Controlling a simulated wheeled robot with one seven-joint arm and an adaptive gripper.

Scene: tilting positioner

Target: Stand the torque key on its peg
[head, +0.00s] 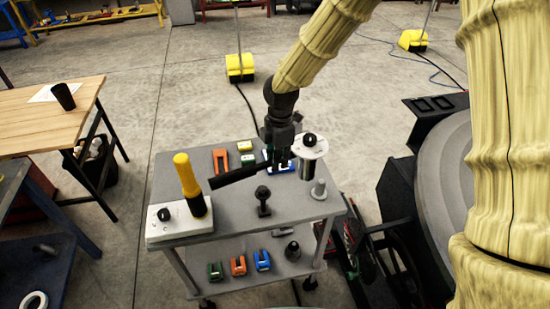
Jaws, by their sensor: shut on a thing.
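My gripper (280,158) is above the back right part of the grey cart top, shut on a long dark bar. This bar, which looks like the torque key (232,177), sticks out to the left, nearly level, its free end close to a yellow and black handle (188,180). The gripped end is partly hidden by the fingers. A dark upright post (263,203) with a knob top stands near the middle, below the bar in the picture. I cannot tell which is the key's peg.
A white box (179,220) with a black knob is at the cart's front left. A white disc with a black knob (309,141) stands right of my gripper. Orange (220,161) and green (247,160) blocks lie at the back. The lower shelf (225,284) holds several clamps.

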